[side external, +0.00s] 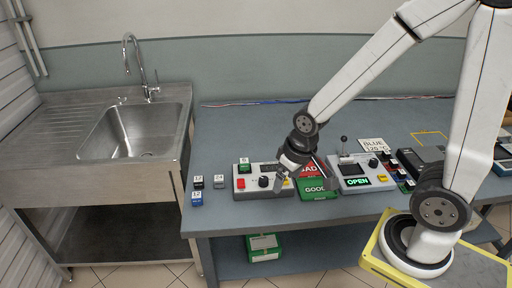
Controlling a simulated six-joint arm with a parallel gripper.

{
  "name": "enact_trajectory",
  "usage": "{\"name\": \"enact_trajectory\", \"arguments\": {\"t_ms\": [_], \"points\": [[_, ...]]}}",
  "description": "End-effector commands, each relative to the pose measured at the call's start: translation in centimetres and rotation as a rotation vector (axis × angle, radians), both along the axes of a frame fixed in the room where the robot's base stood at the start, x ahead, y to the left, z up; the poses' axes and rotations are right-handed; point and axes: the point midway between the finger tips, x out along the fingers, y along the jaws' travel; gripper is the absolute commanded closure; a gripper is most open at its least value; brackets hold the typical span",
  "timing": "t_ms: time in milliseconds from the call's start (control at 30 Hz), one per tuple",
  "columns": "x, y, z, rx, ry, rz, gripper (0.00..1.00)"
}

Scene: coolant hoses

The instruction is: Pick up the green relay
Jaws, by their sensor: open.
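A small green block with a white label, which looks like the green relay (244,167), sits on the left part of a grey control box (262,192). My gripper (303,188) is open and empty, pointing down at the right end of that box. It is to the right of the green relay and apart from it. Part of the box and of the trays behind is hidden by the gripper.
Black (198,183), grey (219,182) and blue (197,200) blocks lie left of the box. A green GOOD tray (318,190) and a red BAD tray (311,170) are right of it, then an OPEN panel (362,178). A sink (130,130) stands left.

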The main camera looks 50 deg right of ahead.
Motion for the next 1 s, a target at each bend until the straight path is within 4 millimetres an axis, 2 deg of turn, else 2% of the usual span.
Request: {"name": "enact_trajectory", "arguments": {"t_ms": [167, 533, 1000], "points": [[2.9, -0.6, 0.1, 0.036, 0.018, -0.182, 0.09], [10.7, -3.1, -0.6, 0.130, 0.069, -0.748, 0.09], [19.3, -7.3, -3.3, 0.215, 0.112, -1.491, 0.09]]}}
